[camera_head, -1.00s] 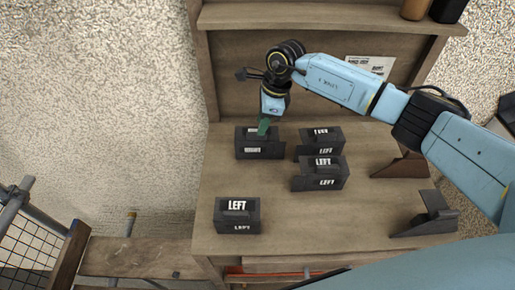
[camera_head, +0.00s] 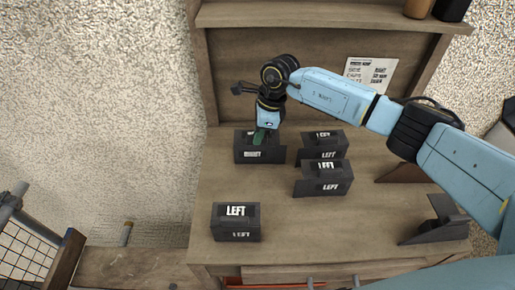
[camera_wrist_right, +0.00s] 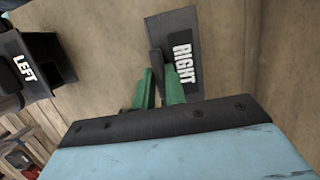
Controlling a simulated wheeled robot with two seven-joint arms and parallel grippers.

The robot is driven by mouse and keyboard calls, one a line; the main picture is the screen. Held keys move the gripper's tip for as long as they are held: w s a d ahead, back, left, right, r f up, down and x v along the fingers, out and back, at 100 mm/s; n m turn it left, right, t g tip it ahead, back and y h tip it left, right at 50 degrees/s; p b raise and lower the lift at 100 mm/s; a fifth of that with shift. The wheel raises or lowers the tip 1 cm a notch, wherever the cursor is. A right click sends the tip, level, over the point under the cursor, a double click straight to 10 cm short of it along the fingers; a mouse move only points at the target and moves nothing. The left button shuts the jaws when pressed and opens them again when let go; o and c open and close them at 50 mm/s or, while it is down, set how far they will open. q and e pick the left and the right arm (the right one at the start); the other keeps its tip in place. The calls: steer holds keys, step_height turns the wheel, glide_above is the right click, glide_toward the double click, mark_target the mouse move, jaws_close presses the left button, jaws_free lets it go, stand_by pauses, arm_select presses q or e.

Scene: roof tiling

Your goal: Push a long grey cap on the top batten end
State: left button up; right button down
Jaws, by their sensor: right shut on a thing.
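My right gripper (camera_head: 262,136), with green fingers, points down at a dark grey block (camera_head: 247,155) at the back left of the bench. In the right wrist view the fingers (camera_wrist_right: 161,88) are closed on the upright dark tab of this block (camera_wrist_right: 183,22), whose label reads RIGHT. The block appears to rest on the bench. Similar dark blocks marked LEFT stand at the front left (camera_head: 236,234), to the right of the held block (camera_head: 322,152) and just in front of that one (camera_head: 325,187). I cannot make out a batten end. My left gripper is not in view.
Dark wedge-shaped pieces lie at the right of the wooden bench (camera_head: 215,185), one near its front (camera_head: 437,222). A shelf (camera_head: 320,15) runs along the back, with a printed sheet (camera_head: 370,73) below it.

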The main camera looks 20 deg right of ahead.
stand_by(0.4)
steer(key=shift+a+p+v, duration=0.2)
steer(key=shift+p+v, duration=0.3)
steer(key=shift+v, duration=0.3)
steer(key=shift+a+p+v, duration=0.15)
steer(key=shift+p+v, duration=0.4)
steer(key=shift+v, duration=0.25)
steer(key=shift+a+p+v, duration=0.2)
steer(key=shift+p+v, duration=0.3)
steer(key=shift+v, duration=0.35)
steer(key=shift+w+r, duration=0.1)
steer(key=shift+w, duration=0.05)
